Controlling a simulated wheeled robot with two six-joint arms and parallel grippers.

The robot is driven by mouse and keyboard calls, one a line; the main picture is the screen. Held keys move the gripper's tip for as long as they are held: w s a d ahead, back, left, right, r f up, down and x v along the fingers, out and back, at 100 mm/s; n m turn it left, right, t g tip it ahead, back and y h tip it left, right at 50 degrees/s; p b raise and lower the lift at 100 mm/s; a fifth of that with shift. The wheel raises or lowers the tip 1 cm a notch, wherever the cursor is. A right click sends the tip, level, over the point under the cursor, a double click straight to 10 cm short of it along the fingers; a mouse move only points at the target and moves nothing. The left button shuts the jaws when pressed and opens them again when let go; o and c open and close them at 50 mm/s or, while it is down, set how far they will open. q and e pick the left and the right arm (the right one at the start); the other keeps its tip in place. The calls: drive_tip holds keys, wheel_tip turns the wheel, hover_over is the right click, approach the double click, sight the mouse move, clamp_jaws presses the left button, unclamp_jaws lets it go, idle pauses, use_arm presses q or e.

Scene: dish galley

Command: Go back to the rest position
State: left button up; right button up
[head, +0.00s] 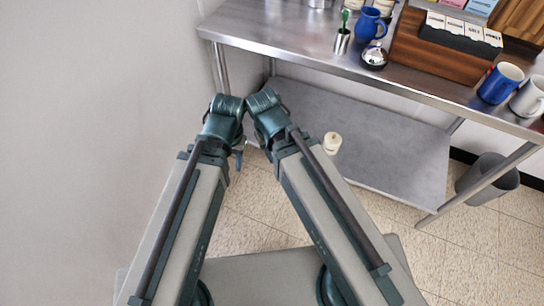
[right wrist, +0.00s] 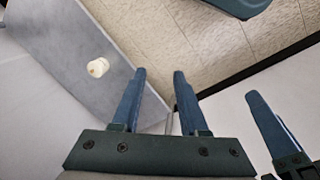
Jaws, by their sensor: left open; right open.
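Both my arms are stretched forward side by side in the head view, and their wrists come close together at the picture's middle. My left gripper (head: 238,160) points down below the wrists and is mostly hidden there; only a small blue part shows. My right gripper (right wrist: 159,75) is open and empty in the right wrist view, its two blue fingers apart. One blue finger of my left gripper (right wrist: 268,118) shows at the right of that view. Neither gripper touches any object that I can see.
A steel table (head: 285,35) stands ahead, with a blue mug (head: 369,24), a steel cup (head: 341,41), a wooden rack (head: 440,52) and more mugs (head: 501,83). A cream jar (head: 332,142) sits on its lower shelf (head: 390,150). A grey bin (head: 488,180) stands right; a wall (head: 90,110) is left.

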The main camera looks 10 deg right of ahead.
drive_tip(key=shift+s+a+f+n+g+y, duration=0.1)
drive_tip(key=shift+s+a+n+g+y, duration=0.25)
drive_tip(key=shift+s+a, duration=0.5)
drive_tip(key=shift+w, duration=0.15)
wheel_tip(320, 180, up, 12)
drive_tip(key=p, duration=1.2)
